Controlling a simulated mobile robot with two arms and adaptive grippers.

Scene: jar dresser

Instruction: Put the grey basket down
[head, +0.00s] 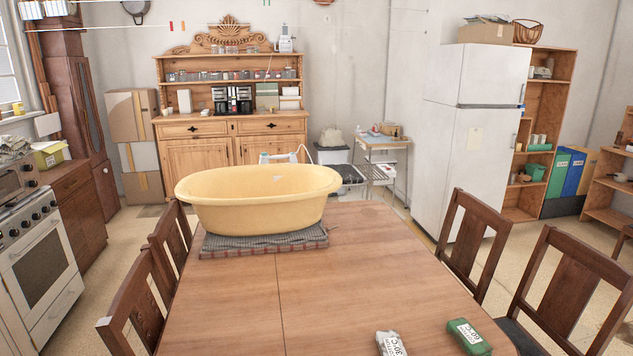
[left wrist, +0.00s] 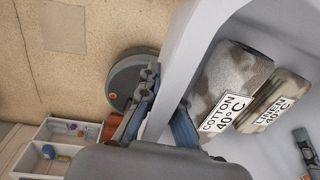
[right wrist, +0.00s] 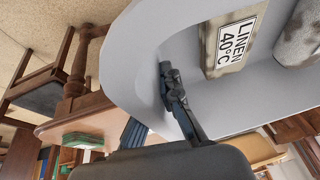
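The grey basket shows only in the wrist views, as a pale wall and floor in the left wrist view (left wrist: 222,22) and in the right wrist view (right wrist: 215,103). My left gripper (left wrist: 152,98) has its wall between the fingers and is shut on it. My right gripper (right wrist: 160,103) is shut on another part of the wall. Inside lie a bundle labelled cotton 40°C (left wrist: 235,75) and one labelled linen 40°C (left wrist: 268,100). The linen bundle also shows in the right wrist view (right wrist: 230,42). The basket's underside is hidden. Neither gripper shows in the head view.
The wooden table (head: 350,270) bears a yellow tub (head: 260,205) on a grey folded cloth (head: 262,243) at its far end. A labelled bundle (head: 391,344) and a green labelled bundle (head: 468,336) lie at the near edge. The table's middle is clear. Chairs (head: 473,245) flank it.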

